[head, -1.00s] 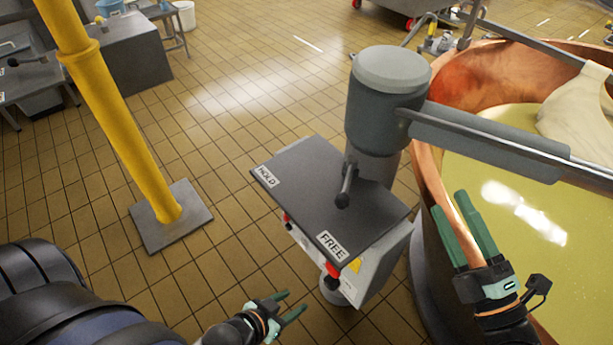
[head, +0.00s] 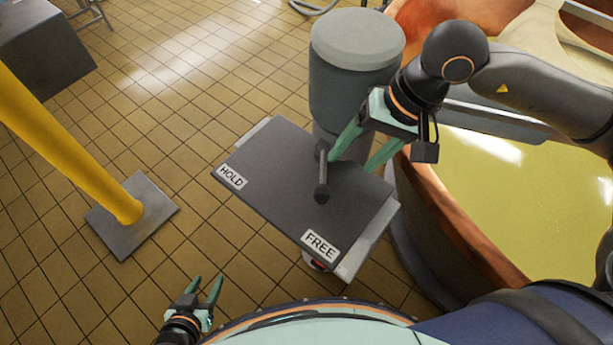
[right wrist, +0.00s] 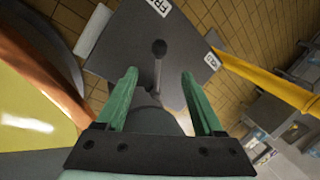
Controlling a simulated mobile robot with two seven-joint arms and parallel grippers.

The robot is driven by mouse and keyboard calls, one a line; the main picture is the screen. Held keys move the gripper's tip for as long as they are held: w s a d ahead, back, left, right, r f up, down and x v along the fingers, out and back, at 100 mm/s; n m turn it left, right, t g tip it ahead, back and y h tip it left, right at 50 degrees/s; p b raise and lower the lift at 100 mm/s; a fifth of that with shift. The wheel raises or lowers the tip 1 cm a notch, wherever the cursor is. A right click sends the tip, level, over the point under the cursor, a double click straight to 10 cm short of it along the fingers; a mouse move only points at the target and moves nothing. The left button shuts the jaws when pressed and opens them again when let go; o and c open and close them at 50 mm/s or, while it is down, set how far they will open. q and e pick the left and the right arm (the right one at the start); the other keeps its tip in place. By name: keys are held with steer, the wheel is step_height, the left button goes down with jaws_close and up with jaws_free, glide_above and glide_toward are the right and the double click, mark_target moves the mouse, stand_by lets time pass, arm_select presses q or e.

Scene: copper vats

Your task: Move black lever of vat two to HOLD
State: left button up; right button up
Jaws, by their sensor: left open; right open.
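The black lever (head: 322,180) of the vat stands out from the grey column over a dark plate (head: 275,190). Its knob points between the HOLD label (head: 232,177) and the FREE label (head: 319,245), nearer FREE. My right gripper (head: 352,167) is open and empty beside the column, its fingers just right of the lever in the head view. In the right wrist view, the lever (right wrist: 158,50) appears between and beyond the open fingertips; I cannot tell whether they touch it. My left gripper (head: 208,281) is open and empty, low over the floor at left.
The grey column (head: 352,85) rises behind the lever. The copper vat (head: 450,225) with yellow liquid lies to the right. A yellow post (head: 70,150) stands on a floor plate at left. The tiled floor between post and lever plate is clear.

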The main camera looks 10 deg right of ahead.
mark_target(325, 190)
steer(key=p+x, duration=0.1)
steer(key=x, duration=1.1)
steer(key=shift+f+p, duration=0.15)
steer(key=shift+p, duration=0.15)
steer(key=shift+c, duration=0.3)
jaws_close()
stand_by(0.5)
